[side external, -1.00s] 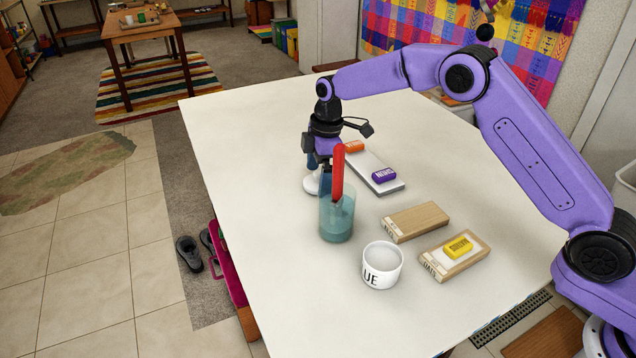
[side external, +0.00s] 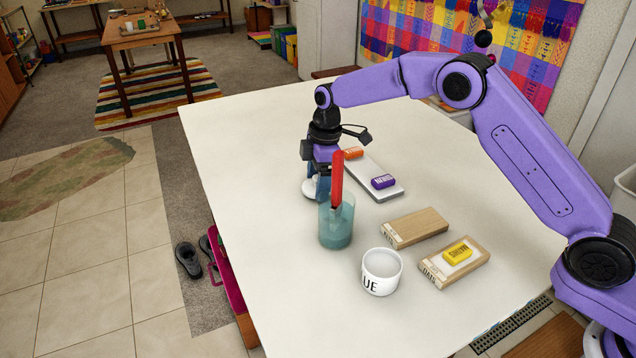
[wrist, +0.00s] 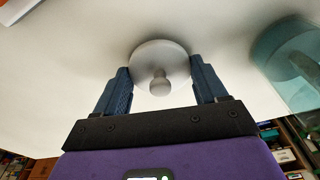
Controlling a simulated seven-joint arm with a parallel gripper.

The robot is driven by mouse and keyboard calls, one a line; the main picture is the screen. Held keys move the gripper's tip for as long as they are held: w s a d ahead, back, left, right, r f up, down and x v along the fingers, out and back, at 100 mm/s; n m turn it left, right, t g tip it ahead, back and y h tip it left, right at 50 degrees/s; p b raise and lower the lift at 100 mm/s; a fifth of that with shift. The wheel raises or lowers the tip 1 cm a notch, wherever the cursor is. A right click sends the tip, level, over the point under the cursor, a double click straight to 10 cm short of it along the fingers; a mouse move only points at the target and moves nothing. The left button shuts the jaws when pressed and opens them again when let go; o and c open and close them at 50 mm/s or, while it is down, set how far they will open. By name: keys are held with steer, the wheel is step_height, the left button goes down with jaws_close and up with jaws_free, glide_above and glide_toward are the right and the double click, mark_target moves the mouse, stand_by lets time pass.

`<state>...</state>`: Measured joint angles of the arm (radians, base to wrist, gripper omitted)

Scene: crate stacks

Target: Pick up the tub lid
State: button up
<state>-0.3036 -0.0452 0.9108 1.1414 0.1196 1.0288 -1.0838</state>
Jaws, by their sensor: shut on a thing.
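The tub lid is a round white disc with a small knob on top. In the wrist view the lid (wrist: 147,52) sits between my two blue fingertips, which touch its rim on both sides. In the side external view the lid (side external: 309,189) shows partly on the white table, behind the blue-green cup, with my gripper (side external: 320,187) down over it. My gripper is shut on the lid. The cup and the red object in it partly hide the fingers, and I cannot tell whether the lid is clear of the table.
A blue-green cup (side external: 336,230) holding a red upright object (side external: 337,180) stands close in front of my gripper. A white lettered tub (side external: 382,272), two wooden blocks (side external: 415,227) (side external: 432,270) and a pale board (side external: 385,188) with erasers lie to the right. The table's left is clear.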

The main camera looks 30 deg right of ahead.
steer(key=shift+r, duration=0.5)
steer(key=s+d+r, duration=0.5)
steer(key=s+r, duration=0.6)
steer(key=s, duration=0.2)
step_height(320, 180, up, 12)
steer(key=f, duration=0.1)
steer(key=s+a+n+g+h, duration=0.1)
steer(key=s+a+n, duration=0.2)
steer(key=s+n, duration=0.5)
steer(key=s+a+n+g, duration=0.1)
steer(key=s+a+n, duration=0.2)
steer(key=s+n, duration=0.45)
steer(key=shift+n, duration=0.95)
steer(key=shift+w+a+f, duration=0.1)
steer(key=shift+w+f, duration=0.25)
steer(key=shift+f, duration=2.65)
steer(key=shift+w+d+f, duration=0.1)
steer(key=shift+w+f, duration=0.2)
steer(key=shift+f, duration=2.65)
steer(key=shift+w+a+f, duration=0.1)
steer(key=shift+w+f, duration=0.25)
steer(key=shift+f, duration=2.65)
steer(key=shift+f, duration=0.15)
